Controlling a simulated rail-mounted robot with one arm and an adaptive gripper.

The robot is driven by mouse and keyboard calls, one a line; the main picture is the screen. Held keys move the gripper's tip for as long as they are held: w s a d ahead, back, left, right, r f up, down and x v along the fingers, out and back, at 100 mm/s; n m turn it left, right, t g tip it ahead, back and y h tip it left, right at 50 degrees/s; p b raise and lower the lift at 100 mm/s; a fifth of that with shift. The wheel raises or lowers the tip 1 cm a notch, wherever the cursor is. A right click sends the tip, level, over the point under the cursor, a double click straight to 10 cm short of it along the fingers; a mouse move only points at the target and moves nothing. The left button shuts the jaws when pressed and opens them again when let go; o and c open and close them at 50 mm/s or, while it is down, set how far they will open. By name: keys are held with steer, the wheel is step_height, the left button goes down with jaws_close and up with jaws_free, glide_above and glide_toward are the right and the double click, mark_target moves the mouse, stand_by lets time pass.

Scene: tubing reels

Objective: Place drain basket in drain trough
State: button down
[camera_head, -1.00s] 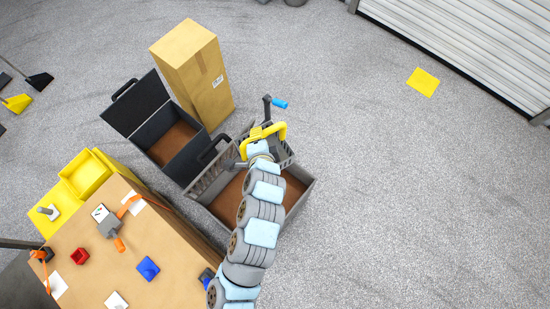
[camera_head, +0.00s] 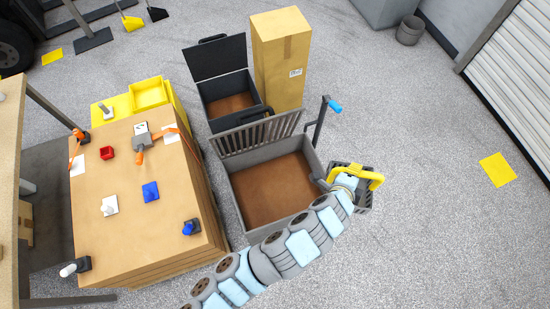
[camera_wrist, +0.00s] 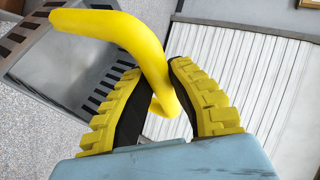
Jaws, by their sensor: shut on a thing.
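The drain basket (camera_head: 363,201) is a small grey slotted basket with a yellow handle (camera_head: 370,176). My gripper (camera_head: 349,185) is shut on the handle, which also passes between my toothed yellow fingers (camera_wrist: 160,95) in the wrist view. The basket's grey wall (camera_wrist: 70,70) shows at the left there. In the head view the basket appears just right of the drain trough (camera_head: 262,190), a grey open box with a brown floor and a slatted back edge. My arm hides part of the trough's front and part of the basket. I cannot tell the basket's height.
A crank with a blue grip (camera_head: 335,107) stands at the trough's back right corner. A black open case (camera_head: 228,88) and a tall carton (camera_head: 282,55) stand behind. A cardboard-topped stack (camera_head: 130,230) is left. The floor on the right is mostly clear.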

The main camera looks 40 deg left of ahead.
steer(key=w+a+f+n+y+b, duration=0.1)
steer(key=a+f+n+y+b, duration=0.1)
steer(key=a+f+b, duration=0.8)
steer(key=a+f+n+y+b, duration=0.1)
steer(key=a+f+b, duration=0.6)
steer(key=f, duration=0.8)
steer(key=s+a+f+n+y+b, duration=0.1)
steer(key=a+f+b, duration=0.4)
steer(key=f, duration=0.7)
steer(key=s+a+f+n+g+y+b, duration=0.1)
steer(key=s+a+f+b, duration=0.1)
steer(key=a+f+b, duration=0.3)
steer(key=s+a+f+n+g+b, duration=0.1)
steer(key=a+f+b, duration=0.3)
steer(key=f+b, duration=0.6)
steer(key=shift+s+a+f+y+b, duration=0.4)
steer(key=shift+s+f, duration=0.3)
steer(key=shift+f, duration=4.15)
steer(key=c, duration=1.1)
jaws_free()
steer(key=shift+r+p+v, duration=0.15)
steer(key=shift+p+v, duration=0.8)
steer(key=shift+v, duration=2.1)
steer(key=shift+r+p+v, duration=0.1)
steer(key=shift+p+v, duration=0.8)
steer(key=shift+v, duration=2.1)
